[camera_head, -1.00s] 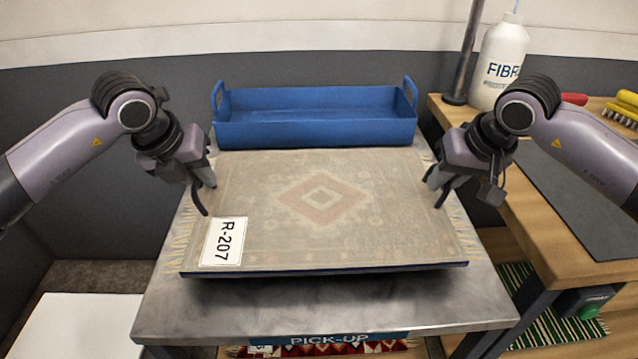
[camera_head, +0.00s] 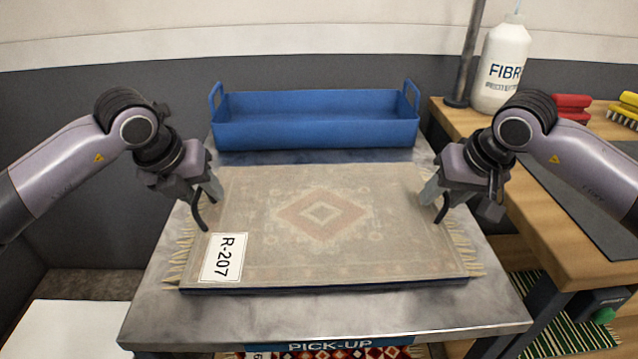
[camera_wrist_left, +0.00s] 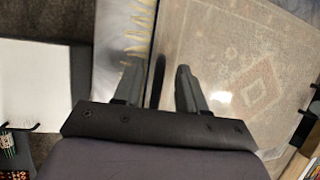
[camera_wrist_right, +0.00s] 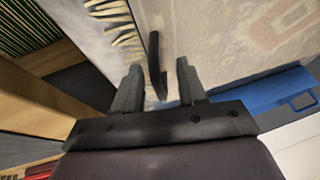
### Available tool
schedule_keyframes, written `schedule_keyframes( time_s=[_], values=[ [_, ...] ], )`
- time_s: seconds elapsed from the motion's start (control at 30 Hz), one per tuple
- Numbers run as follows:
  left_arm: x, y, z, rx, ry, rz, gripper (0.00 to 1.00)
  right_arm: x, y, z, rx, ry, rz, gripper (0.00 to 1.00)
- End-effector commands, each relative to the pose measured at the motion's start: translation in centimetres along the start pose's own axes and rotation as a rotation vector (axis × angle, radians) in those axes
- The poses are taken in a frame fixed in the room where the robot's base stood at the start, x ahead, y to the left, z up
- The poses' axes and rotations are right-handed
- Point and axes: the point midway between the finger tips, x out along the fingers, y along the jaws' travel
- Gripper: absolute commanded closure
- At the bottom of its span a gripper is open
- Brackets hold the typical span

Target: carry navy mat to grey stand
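The navy mat (camera_head: 330,289) shows as a thin dark edge under a patterned beige rug (camera_head: 320,245) with a white R-207 tag (camera_head: 223,258). It lies flat on the grey stand (camera_head: 330,315), whose front sign reads PICK-UP. Dark curved handles stand at its left and right sides. My left gripper (camera_head: 205,203) is at the left handle (camera_wrist_left: 157,80), its fingers apart on either side of it. My right gripper (camera_head: 437,200) is at the right handle (camera_wrist_right: 155,65), its fingers also apart around it. Most of the mat is hidden by the rug.
A blue tray (camera_head: 318,134) with end handles stands behind the mat on the stand. To the right is a wooden bench (camera_head: 545,225) with a white bottle (camera_head: 500,68), red and yellow brushes and a dark pad.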

Motion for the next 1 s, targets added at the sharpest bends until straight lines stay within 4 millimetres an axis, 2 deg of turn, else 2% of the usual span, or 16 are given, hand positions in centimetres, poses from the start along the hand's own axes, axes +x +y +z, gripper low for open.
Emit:
schedule_keyframes(
  time_s=[0.17, 0.27, 0.7, 0.83, 1.0],
  values=[
    [-0.2, 0.1, 0.1, -0.001, -0.001, 0.002, 0.59, 0.0, 0.1, 0.0, 0.003, 0.000, 0.003, 0.59],
    [-1.2, 0.1, 0.1, -0.001, -0.004, 0.002, 0.59, 0.0, 0.2, -0.1, 0.003, 0.000, 0.003, 0.59],
    [-9.9, 0.0, 0.1, 0.000, -0.004, 0.001, 0.59, 0.0, 0.2, -0.1, 0.004, 0.001, 0.004, 0.59],
    [-11.4, 0.0, 0.1, 0.000, -0.003, 0.000, 0.59, 0.0, 0.2, -0.1, 0.004, 0.001, 0.005, 0.59],
    [-12.1, 0.0, 0.0, 0.000, 0.000, 0.001, 0.59, -0.6, 0.2, -0.1, 0.004, 0.002, 0.004, 0.59]
  ],
)
